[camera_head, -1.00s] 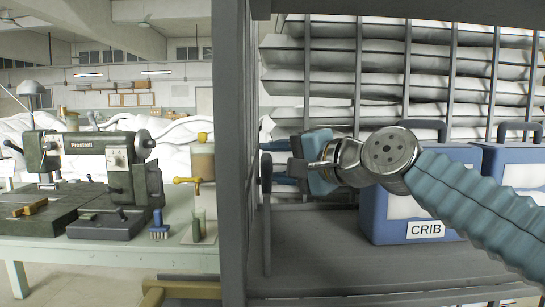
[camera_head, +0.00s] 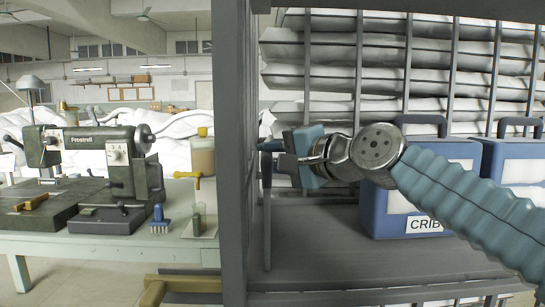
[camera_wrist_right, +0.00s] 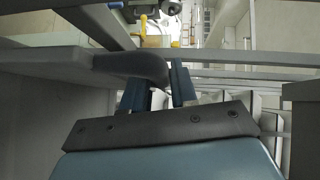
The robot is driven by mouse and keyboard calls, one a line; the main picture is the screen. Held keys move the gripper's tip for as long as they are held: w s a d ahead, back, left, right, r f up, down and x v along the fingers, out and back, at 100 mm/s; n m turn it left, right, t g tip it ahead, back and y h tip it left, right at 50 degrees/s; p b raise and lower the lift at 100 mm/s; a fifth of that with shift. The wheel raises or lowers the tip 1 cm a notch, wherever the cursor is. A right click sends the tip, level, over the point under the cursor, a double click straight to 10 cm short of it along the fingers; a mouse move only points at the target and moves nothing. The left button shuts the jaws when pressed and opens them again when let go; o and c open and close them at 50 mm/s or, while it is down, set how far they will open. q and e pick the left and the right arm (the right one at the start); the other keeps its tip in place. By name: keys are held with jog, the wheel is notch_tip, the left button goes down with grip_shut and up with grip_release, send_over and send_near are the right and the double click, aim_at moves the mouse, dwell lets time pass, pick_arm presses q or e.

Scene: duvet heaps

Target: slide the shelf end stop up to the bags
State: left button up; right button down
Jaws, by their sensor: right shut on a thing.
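The shelf end stop (camera_head: 267,215) is a thin dark upright plate near the left end of the grey shelf (camera_head: 330,255), beside the shelf's upright post. My right gripper (camera_head: 272,148) is at its top edge and shut on it. In the right wrist view the end stop's dark rounded end (camera_wrist_right: 140,66) lies between the fingers (camera_wrist_right: 163,84). The blue bag labelled CRIB (camera_head: 400,215) stands upright to the right, partly behind my right arm, with a gap of bare shelf between. A second blue bag (camera_head: 515,165) stands to its right. My left gripper is out of view.
The grey shelf post (camera_head: 233,150) rises just left of the end stop. Slatted racks of white duvets (camera_head: 330,80) stand behind the shelf. A green sewing machine (camera_head: 95,150) sits on a bench at left. The shelf between end stop and CRIB bag is clear.

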jog(key=shift+d, duration=0.1)
jog(key=d+b, duration=0.2)
jog(key=d, duration=1.9)
jog(key=shift+d+f, duration=0.1)
jog(key=c, duration=1)
grip_release()
jog(key=shift+o, duration=0.2)
